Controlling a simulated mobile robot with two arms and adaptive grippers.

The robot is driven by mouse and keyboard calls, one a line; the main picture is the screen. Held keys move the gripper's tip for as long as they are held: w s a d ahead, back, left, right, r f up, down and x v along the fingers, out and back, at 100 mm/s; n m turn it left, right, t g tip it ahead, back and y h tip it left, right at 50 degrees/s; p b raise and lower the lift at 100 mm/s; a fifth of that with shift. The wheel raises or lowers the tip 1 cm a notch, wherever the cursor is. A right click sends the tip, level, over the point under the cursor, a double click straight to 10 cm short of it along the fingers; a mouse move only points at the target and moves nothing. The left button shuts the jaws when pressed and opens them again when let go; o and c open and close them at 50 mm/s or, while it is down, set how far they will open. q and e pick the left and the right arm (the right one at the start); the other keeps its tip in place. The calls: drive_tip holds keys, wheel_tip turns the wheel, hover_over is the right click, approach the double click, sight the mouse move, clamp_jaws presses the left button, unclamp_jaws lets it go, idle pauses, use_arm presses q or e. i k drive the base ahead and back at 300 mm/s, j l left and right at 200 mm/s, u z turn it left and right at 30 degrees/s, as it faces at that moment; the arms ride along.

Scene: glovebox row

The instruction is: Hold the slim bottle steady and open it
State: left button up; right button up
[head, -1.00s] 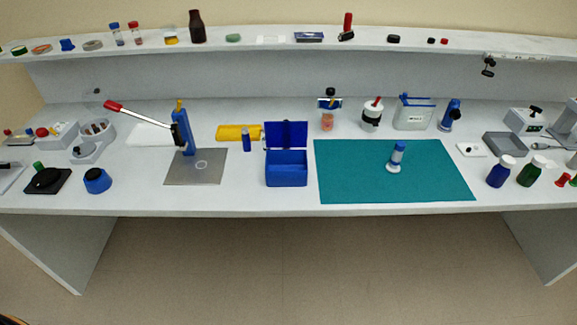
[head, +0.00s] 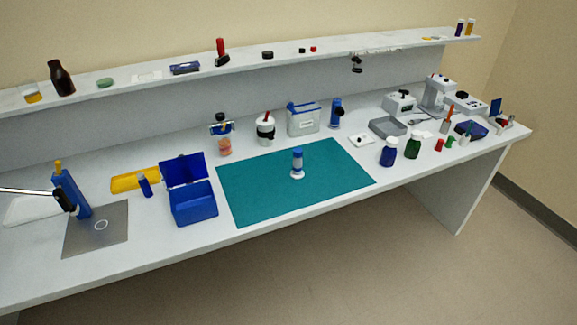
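A slim bottle (head: 297,164) with a blue top and a pale blue and white body stands upright on the teal mat (head: 250,198). It has a wider white foot at its base. It is too small to tell how the top is fixed; the top is on it. Nothing touches the bottle from the sides. Neither of my grippers shows in the head view.
An open blue box (head: 193,207) stands left of the mat. A blue bottle (head: 388,155) and a green bottle (head: 413,148), both white-capped, stand to the right. A lever press (head: 70,192) is at the left. The mat around the slim bottle is clear.

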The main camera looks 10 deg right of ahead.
sight(297, 172)
drive_tip(key=i+l+u, duration=0.2)
drive_tip(key=l, duration=0.2)
drive_tip(key=l+u, duration=0.2)
drive_tip(key=l, duration=0.25)
drive_tip(key=i+l+u, duration=0.2)
drive_tip(key=l, duration=0.25)
